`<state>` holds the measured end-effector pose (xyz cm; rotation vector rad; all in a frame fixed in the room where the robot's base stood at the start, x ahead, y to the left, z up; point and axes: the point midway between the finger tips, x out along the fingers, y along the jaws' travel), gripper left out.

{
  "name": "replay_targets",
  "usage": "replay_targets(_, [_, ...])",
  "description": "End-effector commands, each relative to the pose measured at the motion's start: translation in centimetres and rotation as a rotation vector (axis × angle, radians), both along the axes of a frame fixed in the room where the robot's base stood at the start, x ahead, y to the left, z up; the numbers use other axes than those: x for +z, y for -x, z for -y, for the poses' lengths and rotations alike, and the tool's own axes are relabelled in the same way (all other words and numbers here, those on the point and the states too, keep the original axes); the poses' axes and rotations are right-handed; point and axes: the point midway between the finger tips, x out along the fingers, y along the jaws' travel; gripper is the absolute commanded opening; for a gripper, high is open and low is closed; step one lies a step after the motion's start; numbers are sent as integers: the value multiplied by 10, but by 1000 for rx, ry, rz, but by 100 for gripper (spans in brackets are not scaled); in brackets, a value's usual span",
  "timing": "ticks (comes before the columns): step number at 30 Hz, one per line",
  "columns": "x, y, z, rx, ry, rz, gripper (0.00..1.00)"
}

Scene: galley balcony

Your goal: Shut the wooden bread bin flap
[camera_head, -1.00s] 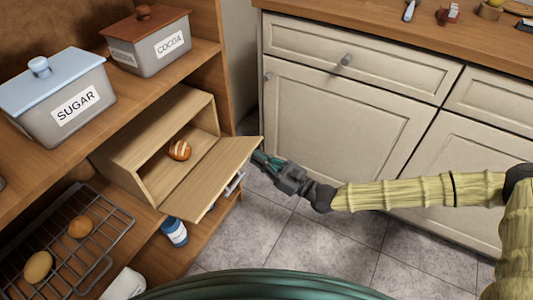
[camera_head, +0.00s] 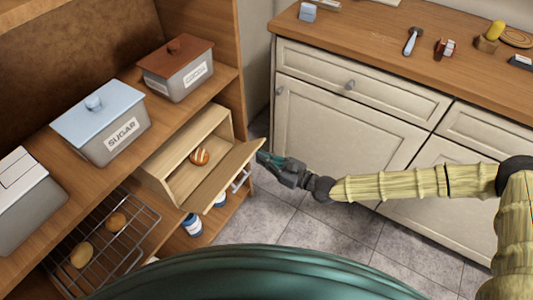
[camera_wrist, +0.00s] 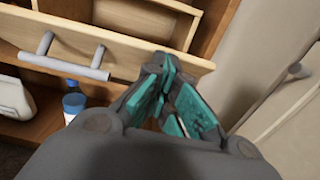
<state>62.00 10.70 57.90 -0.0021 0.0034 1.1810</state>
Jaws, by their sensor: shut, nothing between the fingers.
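The wooden bread bin (camera_head: 158,166) stands on the middle shelf with its flap (camera_head: 222,179) swung down and outward, partly open. A striped bread roll (camera_head: 200,156) sits inside. In the wrist view the outer face of the flap (camera_wrist: 140,56) shows, with a grey bar handle (camera_wrist: 65,66) on it. My gripper (camera_head: 264,158) is shut and empty at the right end of the flap.
The sugar tin (camera_head: 103,123) and cocoa tin (camera_head: 176,68) stand on the shelf above. A wire rack (camera_head: 120,236) with two rolls is at lower left. Blue-and-white bottles (camera_head: 192,225) stand below the flap. Cream cabinets (camera_head: 340,130) are on the right; tiled floor lies between.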

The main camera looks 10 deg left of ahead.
Motion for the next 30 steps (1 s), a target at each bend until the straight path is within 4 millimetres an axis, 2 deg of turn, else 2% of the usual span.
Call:
replay_targets(1, [10, 0, -2, 2, 12, -5, 0])
replay_targets(3, [13, -1, -4, 2, 28, -11, 0])
replay_targets(30, [44, -12, -32, 4, 234, -95, 0])
